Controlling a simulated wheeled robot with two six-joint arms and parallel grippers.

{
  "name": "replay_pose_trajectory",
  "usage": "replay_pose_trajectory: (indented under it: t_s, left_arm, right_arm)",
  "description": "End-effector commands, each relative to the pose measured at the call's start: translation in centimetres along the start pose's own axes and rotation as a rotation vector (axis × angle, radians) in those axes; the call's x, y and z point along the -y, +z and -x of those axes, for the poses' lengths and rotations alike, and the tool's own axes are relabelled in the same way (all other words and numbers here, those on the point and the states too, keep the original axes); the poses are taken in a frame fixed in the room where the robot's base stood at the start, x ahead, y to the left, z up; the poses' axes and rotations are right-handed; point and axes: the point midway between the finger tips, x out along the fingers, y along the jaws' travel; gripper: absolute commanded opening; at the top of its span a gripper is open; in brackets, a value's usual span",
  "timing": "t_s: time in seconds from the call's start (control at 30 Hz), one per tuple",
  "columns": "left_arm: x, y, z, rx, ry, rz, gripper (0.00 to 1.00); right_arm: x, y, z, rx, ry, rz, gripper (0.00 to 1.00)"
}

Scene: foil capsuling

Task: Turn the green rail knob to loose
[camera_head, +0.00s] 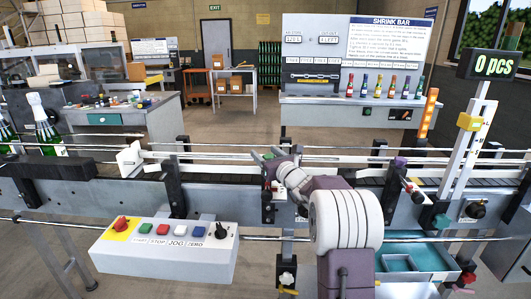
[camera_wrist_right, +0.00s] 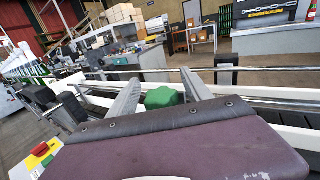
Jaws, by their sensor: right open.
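The green rail knob (camera_wrist_right: 163,97) shows in the right wrist view between the two grey fingers of my right gripper (camera_wrist_right: 160,86). The fingers stand apart, with a visible gap on each side of the knob. In the head view my right gripper (camera_head: 267,155) is at the conveyor's front guide rail, above a black rail post. There the knob is mostly hidden by the fingers and wrist, with only a small green patch showing. My left gripper is not in view.
A control box (camera_head: 165,250) with a red knob and several buttons is in front of the conveyor. Foil-topped bottles (camera_head: 45,128) stand at the left end. A post with a counter display (camera_head: 493,66) rises at right, near a teal tray (camera_head: 420,258).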

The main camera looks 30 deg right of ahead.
Motion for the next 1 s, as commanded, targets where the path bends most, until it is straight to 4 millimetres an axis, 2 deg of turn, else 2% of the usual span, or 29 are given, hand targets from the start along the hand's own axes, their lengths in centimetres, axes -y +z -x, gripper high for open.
replay_pose_trajectory:
  t_s: [0.23, 0.27, 0.43, 0.47, 0.73, 1.0]
  left_arm:
    - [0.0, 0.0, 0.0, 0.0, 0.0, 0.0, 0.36]
    - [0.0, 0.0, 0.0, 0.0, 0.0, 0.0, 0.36]
    - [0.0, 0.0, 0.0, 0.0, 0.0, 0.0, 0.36]
    - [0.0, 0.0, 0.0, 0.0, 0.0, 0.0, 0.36]
    - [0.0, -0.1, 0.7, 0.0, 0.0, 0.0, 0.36]
    - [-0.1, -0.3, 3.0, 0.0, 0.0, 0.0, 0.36]
  right_arm:
    - [0.0, 0.0, -0.2, 0.0, 0.0, 0.0, 0.58]
    - [0.0, 0.0, -0.2, 0.0, 0.0, 0.0, 0.52]
    - [0.0, 0.0, -0.2, 0.0, 0.0, 0.0, 0.05]
    - [0.0, 0.0, -0.2, 0.0, 0.0, 0.0, 0.0]
    - [0.0, 0.2, -0.2, -0.001, 0.036, 0.0, 0.0]
    - [-0.3, 0.4, -0.1, -0.002, 0.196, -0.002, 0.0]
